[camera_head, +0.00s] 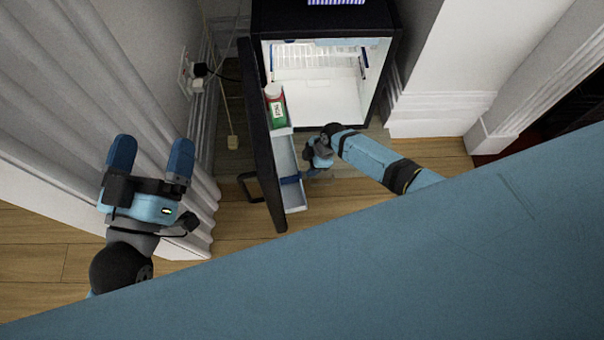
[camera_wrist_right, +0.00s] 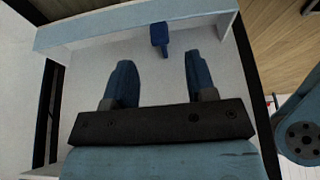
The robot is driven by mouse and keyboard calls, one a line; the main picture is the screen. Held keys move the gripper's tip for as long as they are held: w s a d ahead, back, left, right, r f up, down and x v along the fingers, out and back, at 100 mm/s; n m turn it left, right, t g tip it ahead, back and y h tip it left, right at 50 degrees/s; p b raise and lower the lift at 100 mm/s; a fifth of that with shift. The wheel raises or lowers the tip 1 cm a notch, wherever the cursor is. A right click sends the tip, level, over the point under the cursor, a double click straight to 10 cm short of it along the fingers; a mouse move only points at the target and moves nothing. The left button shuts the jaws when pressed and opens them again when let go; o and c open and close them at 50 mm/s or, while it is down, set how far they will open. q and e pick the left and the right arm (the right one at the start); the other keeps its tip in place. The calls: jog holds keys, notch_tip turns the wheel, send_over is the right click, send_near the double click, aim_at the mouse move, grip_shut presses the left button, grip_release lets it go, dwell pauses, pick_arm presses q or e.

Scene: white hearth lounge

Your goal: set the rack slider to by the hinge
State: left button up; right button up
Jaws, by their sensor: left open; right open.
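The small black fridge stands with its door (camera_head: 262,150) swung open to the left. The pale rack (camera_head: 286,155) is on the inner side of the door. A blue slider (camera_wrist_right: 160,38) sits on the rack's light-blue front bar (camera_wrist_right: 95,32) in the right wrist view, right of the bar's middle. A blue piece on the rack, probably the slider (camera_head: 290,180), shows toward the door's free end. My right gripper (camera_wrist_right: 158,75) is open, its fingers pointing at the bar, with the slider just beyond them and apart. My left gripper (camera_head: 150,155) is open and empty, left of the door.
The fridge interior (camera_head: 320,90) is open behind. A black door handle (camera_head: 250,188) sticks out left. A wall socket with plugs (camera_head: 195,72) is at upper left. Bare wood floor surrounds.

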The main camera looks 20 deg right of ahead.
aim_at(291, 179)
pick_arm(q)
jog(key=shift+m+g, duration=0.3)
jog(key=shift+g, duration=0.6)
jog(key=f+b, duration=0.1)
jog(key=f, duration=0.1)
jog(key=f+b, duration=0.1)
jog(key=f, duration=0.2)
jog(key=shift+w+d+b, duration=0.2)
jog(key=shift+b, duration=0.1)
pick_arm(e)
jog(key=x, duration=0.6)
jog(key=shift+a+f, duration=0.2)
jog(key=shift+f, duration=0.2)
jog(key=shift+w, duration=0.1)
grip_shut()
